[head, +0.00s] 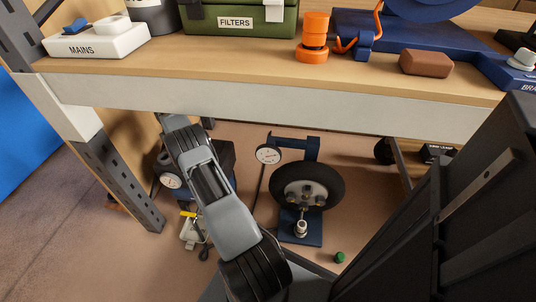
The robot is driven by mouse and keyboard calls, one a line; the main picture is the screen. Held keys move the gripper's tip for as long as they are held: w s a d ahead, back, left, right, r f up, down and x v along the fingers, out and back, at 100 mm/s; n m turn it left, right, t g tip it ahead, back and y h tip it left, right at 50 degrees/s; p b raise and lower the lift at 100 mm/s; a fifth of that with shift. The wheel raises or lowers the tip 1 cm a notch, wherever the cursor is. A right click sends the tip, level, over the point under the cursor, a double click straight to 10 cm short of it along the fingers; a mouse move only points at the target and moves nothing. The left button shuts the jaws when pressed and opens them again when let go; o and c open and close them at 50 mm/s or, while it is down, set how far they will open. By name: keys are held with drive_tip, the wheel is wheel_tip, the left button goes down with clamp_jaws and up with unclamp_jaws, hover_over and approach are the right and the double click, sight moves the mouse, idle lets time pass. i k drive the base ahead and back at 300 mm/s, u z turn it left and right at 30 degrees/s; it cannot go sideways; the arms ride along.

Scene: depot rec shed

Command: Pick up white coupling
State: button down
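No piece is labelled as the white coupling, and I cannot tell for sure which one it is. A small pale, metallic-looking fitting (301,228) stands on the blue base plate (287,236) below the black wheel, under the bench. A white round piece (112,25) sits on the white MAINS box (104,42) at the bench's upper left. Another whitish knob-like piece (522,58) is on a blue block at the right edge. My grey arm reaches from the bottom centre up to the bench's front edge at left. My gripper's fingers do not show.
The wooden bench (250,78) has a pale front beam and a grey left leg (122,185). It carries a green FILTERS case (237,20), orange piece (313,38) and brown block (426,62). Under it are a wheel (330,187), gauge (268,154) and green cap (339,257).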

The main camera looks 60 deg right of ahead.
sight(302, 223)
drive_tip(key=k, duration=2)
